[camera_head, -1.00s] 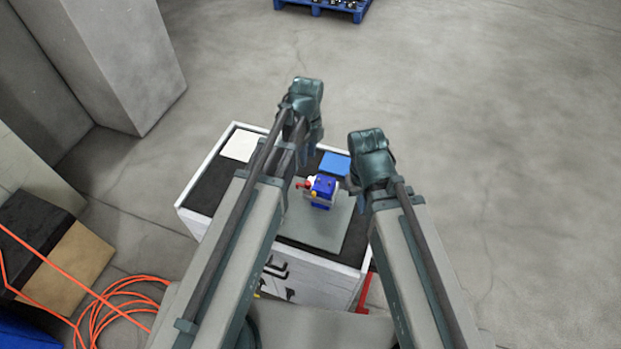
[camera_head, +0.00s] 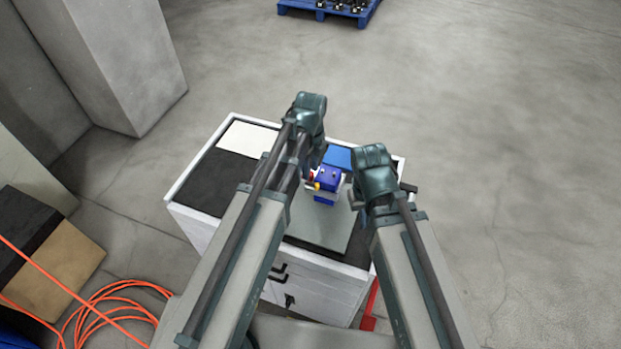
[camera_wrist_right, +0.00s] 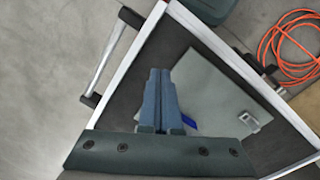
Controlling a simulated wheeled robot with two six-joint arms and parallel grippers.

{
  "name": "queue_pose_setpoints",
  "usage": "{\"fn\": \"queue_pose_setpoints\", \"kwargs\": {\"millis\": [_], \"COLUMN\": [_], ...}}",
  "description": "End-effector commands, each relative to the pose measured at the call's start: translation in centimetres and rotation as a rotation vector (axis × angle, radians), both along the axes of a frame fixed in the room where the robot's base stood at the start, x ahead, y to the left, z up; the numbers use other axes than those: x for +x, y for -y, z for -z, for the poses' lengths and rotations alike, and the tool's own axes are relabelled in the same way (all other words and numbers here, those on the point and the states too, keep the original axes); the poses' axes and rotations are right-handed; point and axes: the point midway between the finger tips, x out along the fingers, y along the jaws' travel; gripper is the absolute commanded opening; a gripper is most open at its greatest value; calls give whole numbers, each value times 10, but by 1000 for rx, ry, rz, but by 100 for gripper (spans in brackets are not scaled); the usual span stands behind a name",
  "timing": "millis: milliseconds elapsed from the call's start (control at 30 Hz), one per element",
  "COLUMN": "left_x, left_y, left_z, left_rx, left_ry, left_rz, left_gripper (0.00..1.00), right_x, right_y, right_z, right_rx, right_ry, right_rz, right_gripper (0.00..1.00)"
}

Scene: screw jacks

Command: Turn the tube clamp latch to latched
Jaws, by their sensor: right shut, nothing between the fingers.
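A small blue device with red and yellow parts (camera_head: 328,179), apparently the tube clamp, stands on a grey plate (camera_head: 322,228) on the cart. Its latch is too small to make out. My left gripper (camera_head: 314,162) is above and beside the device's left side; its fingers are mostly hidden by my arm. My right gripper (camera_head: 360,192) is just right of the device. In the right wrist view its fingers (camera_wrist_right: 158,100) are shut and empty over the plate, and only a blue bit of the device (camera_wrist_right: 188,122) shows beside them. I cannot tell whether they touch it.
The cart (camera_head: 195,215) has a dark top and white rim. A white pad (camera_head: 248,138) and a blue pad (camera_head: 338,157) lie at its back. A small metal bracket (camera_wrist_right: 250,122) is on the plate. An orange cable (camera_head: 110,310) lies on the floor at left.

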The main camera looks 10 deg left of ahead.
Motion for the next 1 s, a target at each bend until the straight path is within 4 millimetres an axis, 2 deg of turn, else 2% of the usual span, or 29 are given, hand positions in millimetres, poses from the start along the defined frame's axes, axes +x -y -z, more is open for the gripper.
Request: {"fn": "queue_pose_setpoints", "kwargs": {"millis": [33,100,433,667,867,1000], "left_x": [0,0,0,0,0,0], "left_y": [0,0,0,0,0,0], "left_z": [10,13,14,14,14,14], "left_rx": [0,0,0,0,0,0], "left_ry": [0,0,0,0,0,0], "left_rz": [0,0,0,0,-1,-67], "left_gripper": [39,39,39,0,0,0], "right_x": [0,0,0,0,0,0], "right_y": [0,0,0,0,0,0], "right_z": [10,13,14,14,14,14], "right_rx": [0,0,0,0,0,0], "right_ry": [0,0,0,0,0,0], "right_rz": [0,1,1,1,1,1], "right_gripper": [0,0,0,0,0,0]}}
